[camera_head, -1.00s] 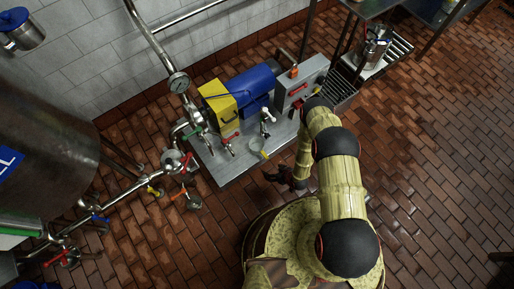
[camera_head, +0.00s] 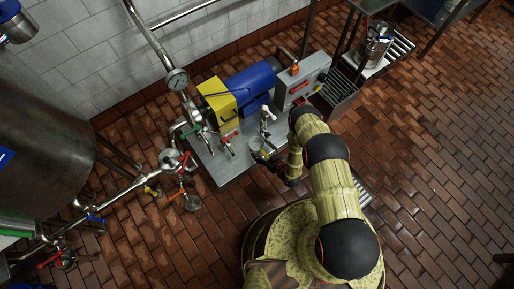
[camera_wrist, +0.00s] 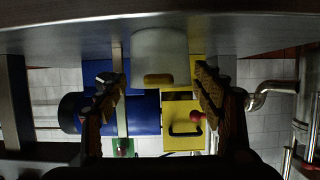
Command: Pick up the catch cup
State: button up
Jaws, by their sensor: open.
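The catch cup (camera_head: 257,144) is a small pale cup on the grey metal bench (camera_head: 226,173), near its front edge and below the white-handled tap (camera_head: 267,118). In the wrist view, which looks upside down, the cup (camera_wrist: 160,55) appears whitish and translucent, in the gap between my two fingers. My gripper (camera_head: 267,158) is open and reaches low toward the cup from the front right. In the wrist view the gripper (camera_wrist: 155,80) has a finger on either side of the cup, with visible space at both sides. I cannot tell how far the fingertips reach around it.
A blue motor (camera_head: 248,83) and yellow box (camera_head: 218,101) stand behind the cup. A grey control box (camera_head: 303,82) is at the right. Pipes and a red-handled valve (camera_head: 227,149) are to the left. The brick floor in front is mostly clear.

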jog(key=shift+b+x, duration=0.3)
jog(key=shift+x, duration=0.8)
jog(key=c, duration=0.3)
jog(key=c, duration=0.4)
jog(key=shift+c, duration=0.4)
